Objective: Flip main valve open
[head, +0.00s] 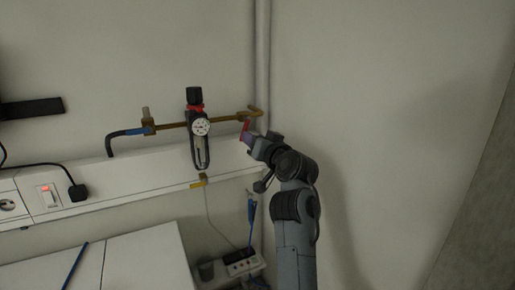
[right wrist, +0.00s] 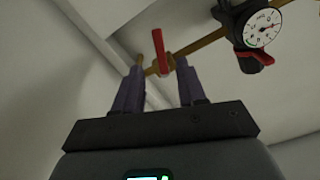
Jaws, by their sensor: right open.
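The main valve is on the right end of the brass pipe (head: 228,119) and has a red lever handle (head: 245,131). In the head view the handle hangs below the pipe, slightly tilted. My right gripper (head: 250,138) is at the handle and partly hides it. In the right wrist view the open gripper (right wrist: 159,67) has one finger on each side of the valve, and the red handle (right wrist: 158,43) stands between and beyond the fingertips. I cannot tell whether either finger touches it. My left gripper is not in view.
A regulator with a round gauge (head: 201,127) and black knob sits mid-pipe, left of the valve. A vertical pipe (head: 263,60) runs behind the valve. A white wall trunking (head: 130,182) passes below. A switch (head: 47,195) and plug are at left. The wall at right is bare.

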